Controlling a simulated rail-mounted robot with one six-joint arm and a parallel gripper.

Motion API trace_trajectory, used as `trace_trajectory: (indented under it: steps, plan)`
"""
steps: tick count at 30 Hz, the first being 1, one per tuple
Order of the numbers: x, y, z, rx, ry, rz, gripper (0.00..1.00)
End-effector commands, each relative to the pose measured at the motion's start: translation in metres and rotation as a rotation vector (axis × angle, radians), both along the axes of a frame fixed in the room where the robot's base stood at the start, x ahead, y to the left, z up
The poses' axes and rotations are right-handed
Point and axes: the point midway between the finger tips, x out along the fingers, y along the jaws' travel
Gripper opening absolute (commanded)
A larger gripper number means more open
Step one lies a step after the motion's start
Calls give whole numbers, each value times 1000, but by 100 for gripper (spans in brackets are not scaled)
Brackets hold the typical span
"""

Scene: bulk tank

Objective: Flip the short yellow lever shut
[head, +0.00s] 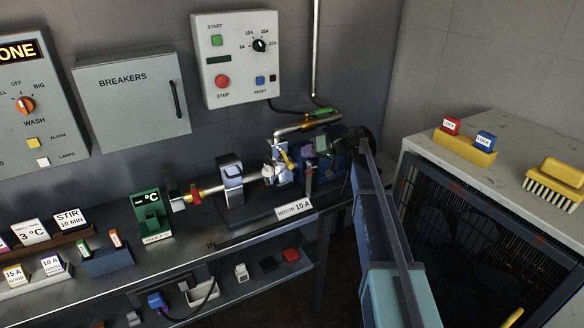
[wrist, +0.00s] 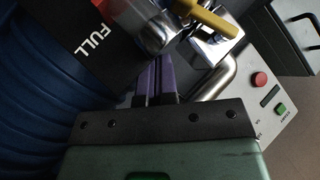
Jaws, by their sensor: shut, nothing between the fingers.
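The short yellow lever (wrist: 208,19) is mounted on a chrome valve body (wrist: 216,48) at the top of the wrist view, lying slantwise across it. In the head view a small yellow lever (head: 287,158) shows on the pipework at the end of the bench. My gripper (wrist: 157,60) has narrow purple fingers, shut and empty, just below the chrome fittings. In the head view my gripper (head: 321,145) is just right of the lever, partly lost among dark parts. I cannot tell whether the fingertips touch the fittings.
A control box (head: 236,60) hangs behind the pipework. A MOTOR 10 A label (head: 294,208) sits below it. The caged unit (head: 480,225) stands right.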

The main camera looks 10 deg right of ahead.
Motion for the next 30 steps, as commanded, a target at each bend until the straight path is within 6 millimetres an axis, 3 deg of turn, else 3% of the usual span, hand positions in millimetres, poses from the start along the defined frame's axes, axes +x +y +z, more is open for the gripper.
trace_trajectory:
  steps: [7,30]
  plan:
    - [-7,20,-9,0,0,0,0]
    - [-7,21,-8,0,0,0,0]
